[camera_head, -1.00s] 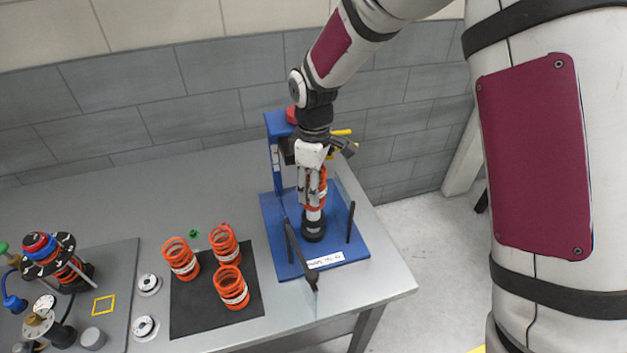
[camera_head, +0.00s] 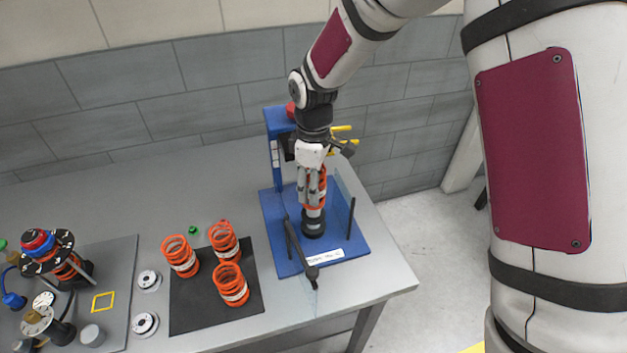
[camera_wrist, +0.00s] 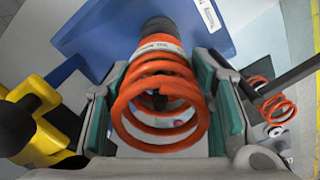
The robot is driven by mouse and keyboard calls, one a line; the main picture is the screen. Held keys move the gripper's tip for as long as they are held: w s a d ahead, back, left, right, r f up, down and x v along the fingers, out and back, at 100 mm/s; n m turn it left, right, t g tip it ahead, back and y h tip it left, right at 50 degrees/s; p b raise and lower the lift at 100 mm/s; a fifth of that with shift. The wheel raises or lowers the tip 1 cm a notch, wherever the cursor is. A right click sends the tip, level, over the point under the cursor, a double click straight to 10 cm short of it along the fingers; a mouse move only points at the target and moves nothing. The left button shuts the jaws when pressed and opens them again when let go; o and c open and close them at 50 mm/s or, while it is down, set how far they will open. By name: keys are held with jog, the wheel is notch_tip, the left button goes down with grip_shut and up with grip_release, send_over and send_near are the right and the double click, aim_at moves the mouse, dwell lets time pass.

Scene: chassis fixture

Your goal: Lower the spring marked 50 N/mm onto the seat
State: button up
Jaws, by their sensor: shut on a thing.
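My gripper (camera_head: 313,190) points down over the blue fixture plate (camera_head: 348,238) in the head view. It is shut on an orange coil spring (camera_head: 318,200) with a pale label band. In the wrist view the held spring (camera_wrist: 160,95) sits between the two fingers, its label too small to read surely. The black round seat (camera_head: 313,224) stands on the plate directly under the spring. A dark post shows inside the coils in the wrist view. The spring's lower end is at the seat, but I cannot tell whether it rests fully on it.
Several orange springs (camera_head: 232,287) stand on a black mat (camera_head: 195,315) to the left. Dark upright rods (camera_head: 351,218) and a black lever (camera_head: 300,255) flank the seat. The blue press column (camera_head: 277,150) is behind. An assembled strut (camera_head: 55,255) stands at far left.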

jog(key=shift+f+b, duration=0.4)
jog(key=shift+f, duration=1.4)
jog(key=shift+f, duration=0.15)
jog(key=o, duration=1.6)
jog(key=shift+r+p, duration=0.85)
jog(key=shift+r, duration=4.05)
jog(key=shift+r, duration=0.1)
jog(key=s+a+r, duration=0.1)
jog(key=s+a, duration=0.1)
jog(key=a, duration=0.1)
jog(key=s+a+r+p, duration=0.1)
jog(key=s+a, duration=0.1)
jog(key=a, duration=0.1)
jog(key=s+a+p, duration=0.1)
jog(key=s+a, duration=0.1)
jog(key=a, duration=0.1)
jog(key=shift+s+r, duration=0.2)
jog(key=shift+r, duration=0.2)
